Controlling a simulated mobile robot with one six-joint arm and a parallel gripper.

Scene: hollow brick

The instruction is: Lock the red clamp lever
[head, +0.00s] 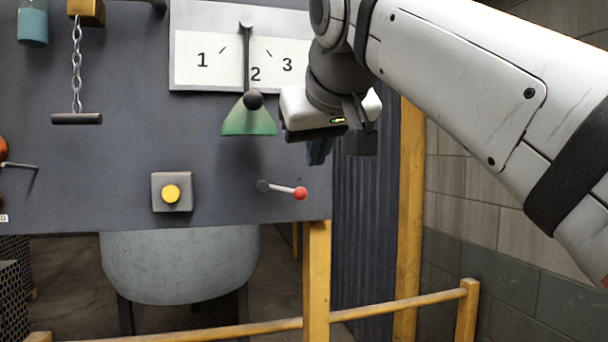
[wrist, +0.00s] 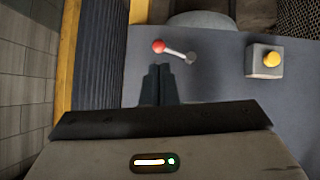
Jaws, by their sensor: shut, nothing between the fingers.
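The clamp lever is a short grey bar with a red ball knob (head: 300,193), mounted on the lower right of the dark panel. In the head view it lies nearly level, from its dark pivot (head: 263,186) on the left to the knob on the right. The knob also shows in the wrist view (wrist: 158,46), with the pivot (wrist: 191,57) to its right. My gripper (head: 318,152) is above and slightly right of the lever in the head view. In the wrist view its fingers (wrist: 158,70) are together and empty, appearing just short of the knob. I see no contact.
A yellow button (head: 171,194) on a grey box is left of the lever. A green pointer (head: 249,115) with a black knob hangs above, under a numbered plate (head: 200,75). A chain with a bar handle (head: 77,118) hangs at left. A yellow post (head: 316,280) stands below the panel's right edge.

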